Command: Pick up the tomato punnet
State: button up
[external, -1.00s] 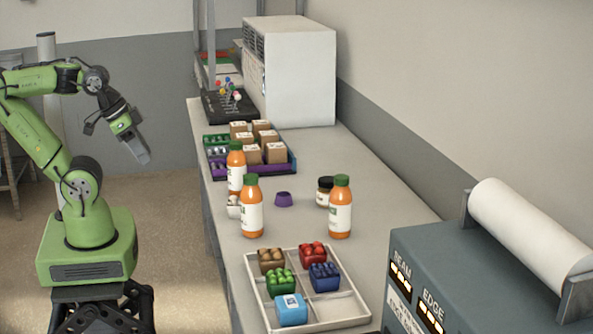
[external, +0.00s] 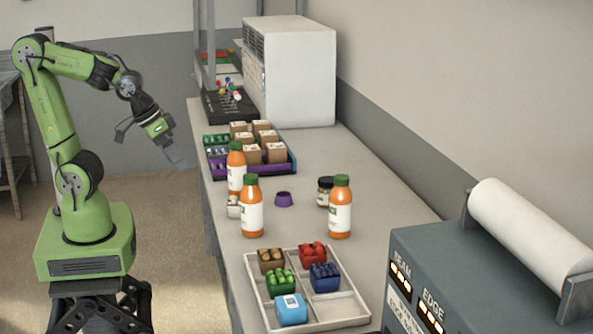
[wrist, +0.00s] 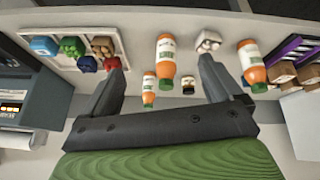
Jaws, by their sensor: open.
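The tomato punnet (external: 312,254), a small box with red round tops, sits in the back right compartment of a white divided tray (external: 361,318) at the near end of the bench. In the wrist view the red punnet (wrist: 112,64) shows just beyond the left finger, close to its tip in the picture. My gripper (external: 178,163) is open and empty, in the air left of the bench and well away from the tray. Both fingers (wrist: 162,72) are spread wide in the wrist view.
The tray also holds brown (external: 271,259), green (external: 281,283), dark blue (external: 325,278) and light blue (external: 291,310) punnets. Orange bottles (external: 252,212), a dark jar (external: 325,192) and a purple cup (external: 283,199) stand behind it. A grey machine (external: 440,265) stands right.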

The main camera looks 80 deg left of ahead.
jog(key=w+d+f+n+y+p, duration=0.1)
jog(key=w+d+f+n+p, duration=0.2)
jog(key=w, duration=0.4)
jog(key=m+t+p, duration=0.3)
jog(key=m+t, duration=0.2)
jog(key=t, duration=0.2)
send_near(312, 247)
jog(key=shift+h, duration=0.4)
jog(key=p+x, duration=0.1)
jog(key=x, duration=0.3)
jog(key=p+x, duration=0.2)
jog(key=x, duration=0.2)
jog(key=shift+a, duration=0.25)
jog(key=c, duration=1.1)
